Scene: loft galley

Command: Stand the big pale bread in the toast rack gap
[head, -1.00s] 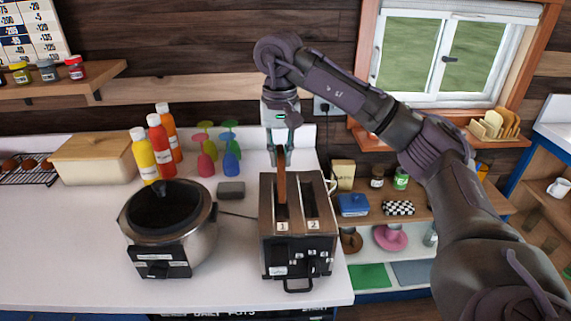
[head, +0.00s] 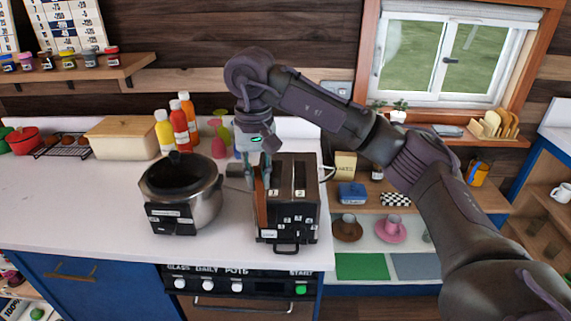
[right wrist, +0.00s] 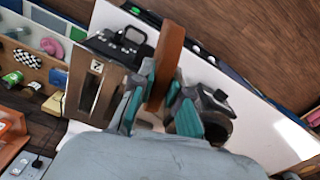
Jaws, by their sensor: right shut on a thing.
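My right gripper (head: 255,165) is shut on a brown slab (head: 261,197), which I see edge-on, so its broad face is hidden. It is probably a bread slice. The slab hangs upright at the left side of the black toaster (head: 297,225), left of slots 1 and 2; I cannot tell whether they touch. In the right wrist view the slab (right wrist: 168,62) sits between the teal fingertips (right wrist: 160,105), beside the toaster slots (right wrist: 105,98). A wooden rack with pale slices (head: 493,126) stands on the ledge at right. My left gripper is out of view.
A steel pot (head: 205,205) stands left of the toaster. Sauce bottles (head: 178,125), coloured cups and a bread box (head: 120,138) stand behind. Shelves at right hold a blue box (head: 352,193), a pink saucer (head: 390,232) and a checkered item (head: 396,199). The front left counter is clear.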

